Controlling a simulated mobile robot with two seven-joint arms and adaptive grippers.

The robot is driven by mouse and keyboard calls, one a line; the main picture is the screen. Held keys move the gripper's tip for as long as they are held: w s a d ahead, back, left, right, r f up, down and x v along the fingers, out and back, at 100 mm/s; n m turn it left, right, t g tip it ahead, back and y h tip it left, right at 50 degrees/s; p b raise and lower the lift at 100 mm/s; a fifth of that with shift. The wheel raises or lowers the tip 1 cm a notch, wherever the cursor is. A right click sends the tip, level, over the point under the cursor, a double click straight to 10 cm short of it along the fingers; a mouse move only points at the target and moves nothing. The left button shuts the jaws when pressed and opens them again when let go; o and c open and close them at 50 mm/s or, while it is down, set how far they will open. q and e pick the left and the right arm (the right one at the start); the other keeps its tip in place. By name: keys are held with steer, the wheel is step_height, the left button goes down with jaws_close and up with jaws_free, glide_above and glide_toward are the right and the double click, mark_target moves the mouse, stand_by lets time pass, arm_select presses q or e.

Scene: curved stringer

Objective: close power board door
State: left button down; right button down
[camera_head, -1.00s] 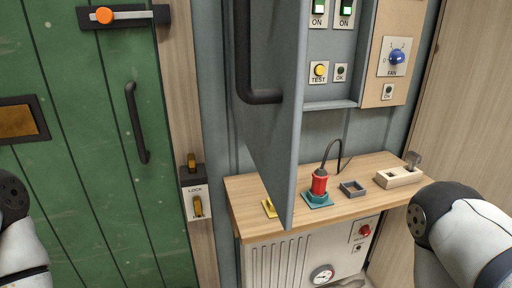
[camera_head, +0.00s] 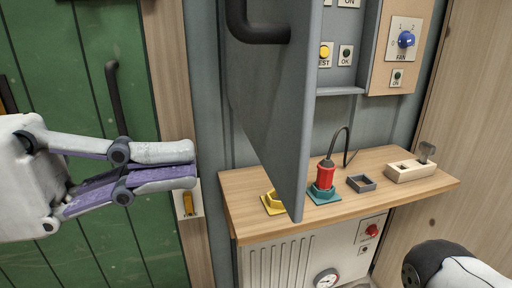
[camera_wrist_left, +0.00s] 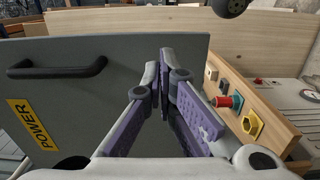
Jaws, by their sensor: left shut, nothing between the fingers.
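The grey power board door (camera_head: 270,110) stands open, swung out toward me, with a black bar handle (camera_head: 262,34) on its outer face. In the left wrist view the door (camera_wrist_left: 120,100) shows its handle (camera_wrist_left: 58,69) and a yellow POWER label (camera_wrist_left: 33,125). The power board box (camera_head: 345,75) behind it is uncovered on its right side. My left gripper (camera_head: 194,165) is shut and empty, left of the door and in front of the green door's frame. It also shows in the left wrist view (camera_wrist_left: 166,52). My right gripper is out of view.
A wooden shelf (camera_head: 225,190) below the door holds a yellow socket (camera_head: 274,203), a red plug (camera_head: 325,175) in a teal base, a small grey tray (camera_head: 361,183) and a wooden block with a lever (camera_head: 410,171). A white heater (camera_head: 275,262) stands underneath.

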mark_target(291, 147)
arm_select(q)
steer(key=x, duration=0.6)
steer(key=shift+d+r+p, duration=0.1)
steer(key=shift+d+p, duration=0.1)
steer(key=shift+p, duration=0.2)
steer(key=shift+w+d, duration=0.15)
steer(key=shift+d, duration=0.35)
steer(key=shift+w+d, duration=0.1)
